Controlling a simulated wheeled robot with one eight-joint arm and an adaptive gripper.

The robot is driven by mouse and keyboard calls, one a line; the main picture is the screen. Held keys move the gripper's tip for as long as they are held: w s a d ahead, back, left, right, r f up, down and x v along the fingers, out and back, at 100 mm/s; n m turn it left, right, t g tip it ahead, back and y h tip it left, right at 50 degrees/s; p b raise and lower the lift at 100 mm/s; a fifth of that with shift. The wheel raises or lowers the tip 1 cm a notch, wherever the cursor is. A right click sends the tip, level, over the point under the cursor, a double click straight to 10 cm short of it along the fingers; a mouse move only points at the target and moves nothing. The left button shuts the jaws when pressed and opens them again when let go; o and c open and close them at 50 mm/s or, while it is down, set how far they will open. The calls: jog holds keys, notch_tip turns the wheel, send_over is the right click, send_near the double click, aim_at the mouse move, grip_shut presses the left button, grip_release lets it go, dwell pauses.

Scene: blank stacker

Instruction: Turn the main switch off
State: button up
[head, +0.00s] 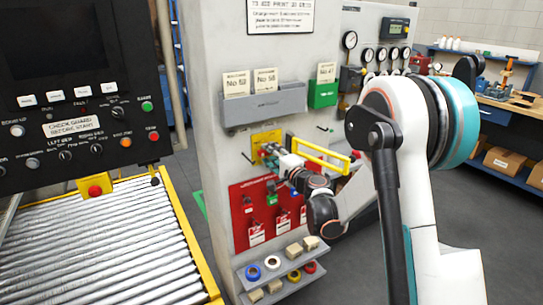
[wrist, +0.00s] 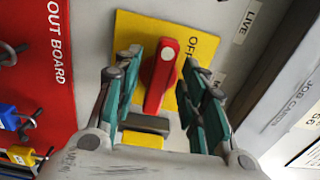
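The main switch is a red handle (wrist: 162,75) on a yellow plate (wrist: 205,45), best seen in the wrist view. The handle stands nearly upright in the picture, leaning slightly. Part of an "OFF" label shows to its right. My gripper (wrist: 160,66) is open, with one teal finger on each side of the handle; gaps show on both sides. In the head view my gripper (head: 273,152) is at the yellow plate (head: 262,136) on the grey cabinet, and the handle is mostly hidden behind it.
A red lockout board (wrist: 42,60) with padlocks and tags lies left of the switch. A grey card holder (wrist: 290,85) juts out at the right. A yellow handrail (head: 320,156) is close beside my wrist. A small shelf (head: 285,285) with tape rolls is below.

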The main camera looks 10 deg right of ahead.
jog(key=v, duration=1.2)
jog(key=s+a+r+n+g, duration=0.4)
jog(key=s+a+n+g, duration=0.3)
jog(key=s, duration=0.6)
jog(key=s+d+f+n+g+h, duration=0.1)
jog(key=s+d+n+h, duration=0.1)
jog(key=s, duration=0.9)
jog(key=s+d+f+n+g+h, duration=0.2)
jog(key=s+n, duration=0.3)
jog(key=s, duration=0.5)
jog(key=shift+s+h, duration=0.4)
jog(key=shift+h, duration=0.4)
jog(key=shift+d, duration=0.1)
jog(key=shift+c, duration=0.6)
